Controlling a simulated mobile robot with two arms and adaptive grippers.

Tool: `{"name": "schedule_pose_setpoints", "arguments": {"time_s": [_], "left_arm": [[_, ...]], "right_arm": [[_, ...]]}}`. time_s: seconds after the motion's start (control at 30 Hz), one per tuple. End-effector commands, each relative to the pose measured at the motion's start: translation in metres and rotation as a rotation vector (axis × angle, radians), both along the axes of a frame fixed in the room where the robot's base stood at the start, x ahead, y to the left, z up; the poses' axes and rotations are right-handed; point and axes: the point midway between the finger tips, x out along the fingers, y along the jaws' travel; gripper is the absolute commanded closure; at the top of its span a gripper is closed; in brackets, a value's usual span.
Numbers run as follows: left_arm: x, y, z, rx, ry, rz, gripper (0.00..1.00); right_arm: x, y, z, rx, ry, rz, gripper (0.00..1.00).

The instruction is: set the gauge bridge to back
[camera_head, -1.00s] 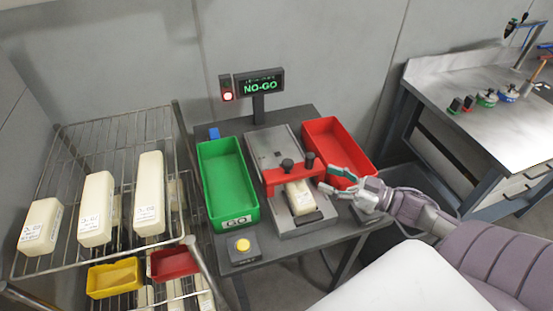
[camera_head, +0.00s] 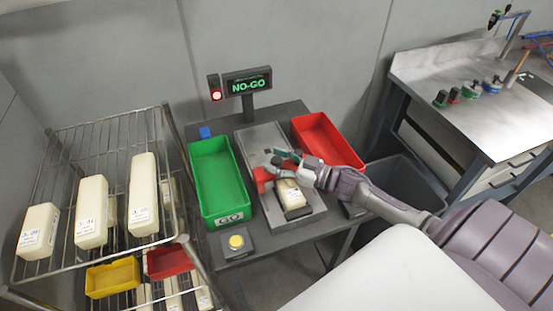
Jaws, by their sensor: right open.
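The red gauge bridge (camera_head: 261,179) spans the grey gauge bed (camera_head: 259,141), with a dark knob (camera_head: 275,161) on it. A cream block (camera_head: 290,194) with a label lies on the bed at the bridge's near side. My right gripper (camera_head: 283,157) is open over the bridge, close to its knobs. It hides the bridge's right part, and I cannot tell whether it touches. The display (camera_head: 248,82) reads NO-GO and a red lamp (camera_head: 216,95) is lit beside it. My left gripper is not in view.
A green tray (camera_head: 218,180) stands left of the bed and a red tray (camera_head: 326,141) right of it. A yellow button box (camera_head: 237,242) is in front. A wire rack (camera_head: 93,135) with cream blocks is at left, a workbench (camera_head: 470,130) at right.

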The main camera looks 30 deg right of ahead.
Motion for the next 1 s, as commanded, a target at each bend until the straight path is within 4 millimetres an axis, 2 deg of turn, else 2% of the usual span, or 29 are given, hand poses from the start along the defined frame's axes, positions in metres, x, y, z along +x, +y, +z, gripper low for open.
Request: {"name": "schedule_pose_setpoints", "arguments": {"time_s": [0.17,0.5,0.53,0.83,1.0], "left_arm": [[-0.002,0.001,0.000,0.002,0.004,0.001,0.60],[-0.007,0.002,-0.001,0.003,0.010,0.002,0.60],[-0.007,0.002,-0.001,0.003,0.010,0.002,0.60],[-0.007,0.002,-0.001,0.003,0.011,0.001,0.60],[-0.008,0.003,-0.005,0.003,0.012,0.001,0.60]], "right_arm": [[0.000,0.000,0.000,0.000,0.000,0.000,0.42],[0.000,0.000,0.000,0.000,0.000,0.000,0.97],[0.000,0.000,0.000,0.000,0.000,0.000,1.00],[0.001,-0.001,0.000,0.000,0.000,0.000,1.00],[0.010,-0.003,0.000,-0.001,-0.003,0.000,1.00]]}}
